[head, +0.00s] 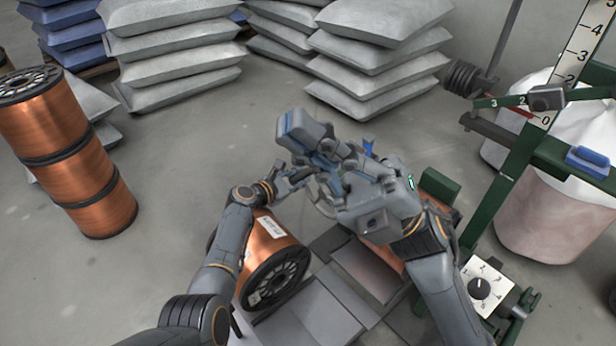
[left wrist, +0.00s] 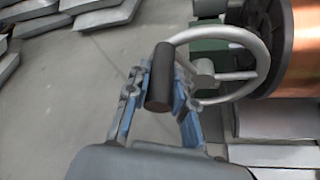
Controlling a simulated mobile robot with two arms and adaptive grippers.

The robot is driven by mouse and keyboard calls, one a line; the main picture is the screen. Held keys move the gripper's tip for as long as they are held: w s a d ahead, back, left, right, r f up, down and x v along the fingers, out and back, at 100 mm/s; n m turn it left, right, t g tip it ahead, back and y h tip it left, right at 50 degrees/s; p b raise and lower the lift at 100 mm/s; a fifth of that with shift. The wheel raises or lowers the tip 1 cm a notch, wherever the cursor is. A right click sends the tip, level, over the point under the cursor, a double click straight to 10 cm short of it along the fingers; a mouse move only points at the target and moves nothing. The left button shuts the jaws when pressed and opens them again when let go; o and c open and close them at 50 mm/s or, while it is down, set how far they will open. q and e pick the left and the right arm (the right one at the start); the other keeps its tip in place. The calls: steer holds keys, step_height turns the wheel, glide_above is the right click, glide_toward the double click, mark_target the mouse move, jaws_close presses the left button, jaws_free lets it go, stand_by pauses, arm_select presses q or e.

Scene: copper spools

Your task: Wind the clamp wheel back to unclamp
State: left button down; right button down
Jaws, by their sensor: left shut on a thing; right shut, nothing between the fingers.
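The clamp wheel (left wrist: 264,67) is a light grey ring with spokes and a dark cylindrical handle (left wrist: 158,82), seen at the upper middle of the left wrist view. My left gripper (left wrist: 160,88) is shut on this handle, with its blue-edged fingers on either side of it. My right gripper (head: 338,158) is shut and empty, close above the left one.
A copper spool (head: 268,240) lies beneath my arms, with grey plates (head: 312,318) in front. Stacked spools (head: 75,160) stand at the left. Grey sacks (head: 370,65) are piled behind.

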arm_select(q)
steer(key=shift+w+a, duration=0.1)
steer(key=shift+a, duration=0.05)
arm_select(e)
steer(key=w+a+f+n+t+h, duration=0.1)
steer(key=w+a+f+t+h, duration=0.4)
steer(key=f, duration=0.6)
steer(key=w+a+f+n+t+h, duration=0.1)
steer(key=w+a+f+t+h, duration=0.2)
steer(key=w+a+f+h, duration=0.45)
steer(key=w+d+f+t+h, duration=0.75)
steer(key=w+d+f, duration=0.9)
steer(key=w, duration=0.35)
steer(key=x, duration=1.3)
steer(key=shift+w+a+r+g, duration=0.15)
steer(key=shift+w+r+g, duration=0.05)
steer(key=shift+w+g, duration=0.15)
